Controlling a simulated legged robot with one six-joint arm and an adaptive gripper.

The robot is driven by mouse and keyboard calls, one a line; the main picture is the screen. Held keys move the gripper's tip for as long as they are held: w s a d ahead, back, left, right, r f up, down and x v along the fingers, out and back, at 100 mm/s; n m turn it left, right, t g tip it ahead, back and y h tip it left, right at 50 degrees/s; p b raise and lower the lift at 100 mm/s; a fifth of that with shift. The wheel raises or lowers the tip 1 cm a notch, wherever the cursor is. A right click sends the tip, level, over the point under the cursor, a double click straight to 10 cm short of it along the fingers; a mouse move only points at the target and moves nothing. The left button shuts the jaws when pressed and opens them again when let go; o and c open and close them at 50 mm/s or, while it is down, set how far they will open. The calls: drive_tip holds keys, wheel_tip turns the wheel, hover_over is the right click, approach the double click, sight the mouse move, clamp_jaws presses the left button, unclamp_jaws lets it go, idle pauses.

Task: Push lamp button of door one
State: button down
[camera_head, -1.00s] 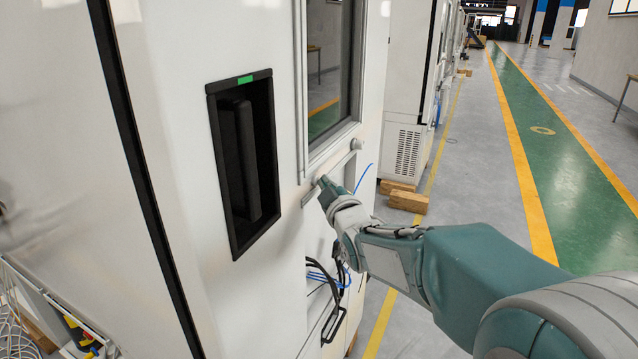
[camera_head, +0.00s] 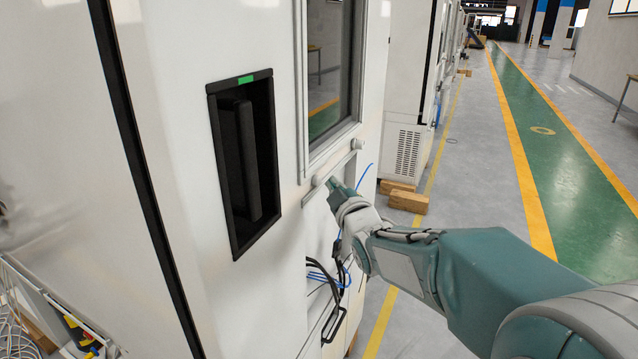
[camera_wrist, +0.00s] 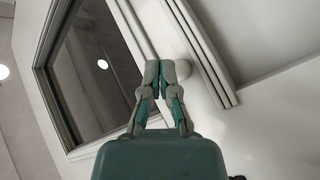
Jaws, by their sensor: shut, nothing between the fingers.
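The white door (camera_head: 285,110) of the chamber has a dark window and a ledge below it. Two small pale round knobs sit at this ledge: a right one (camera_head: 357,143) and a left one (camera_head: 316,181). I cannot tell from marks which is the lamp button. My gripper (camera_head: 335,183) is shut and empty, its tips just right of the left knob, seemingly a little apart from the panel. In the wrist view the closed fingertips (camera_wrist: 160,66) partly cover a pale round knob (camera_wrist: 185,68) on the frame strip.
A recessed black handle (camera_head: 245,160) with a green mark is left of the window (camera_head: 331,65). Black and blue cables (camera_head: 335,275) hang below the ledge. Wooden blocks (camera_head: 408,201) lie on the floor behind. The green walkway on the right is clear.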

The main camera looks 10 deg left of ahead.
drive_tip(key=shift+s+d, duration=0.3)
drive_tip(key=shift+d, duration=0.5)
drive_tip(key=shift+s+d, duration=0.25)
drive_tip(key=shift+d, duration=0.5)
drive_tip(key=shift+s+d, duration=0.3)
drive_tip(key=shift+d, duration=0.5)
drive_tip(key=shift+d, duration=0.1)
drive_tip(key=s+d+f+m+g+h, duration=0.35)
drive_tip(key=s+d+m+h, duration=0.4)
drive_tip(key=s+d, duration=0.4)
drive_tip(key=s+d+f+m+g, duration=0.1)
drive_tip(key=s+f+m+g, duration=0.2)
drive_tip(key=s, duration=0.7)
drive_tip(key=s+d+f+m+g, duration=0.1)
drive_tip(key=s+f+m+g, duration=0.2)
drive_tip(key=s, duration=0.8)
drive_tip(key=shift+d+f+m+g, duration=0.25)
drive_tip(key=shift+m+g, duration=0.4)
drive_tip(key=shift+g, duration=0.3)
drive_tip(key=shift+h, duration=0.25)
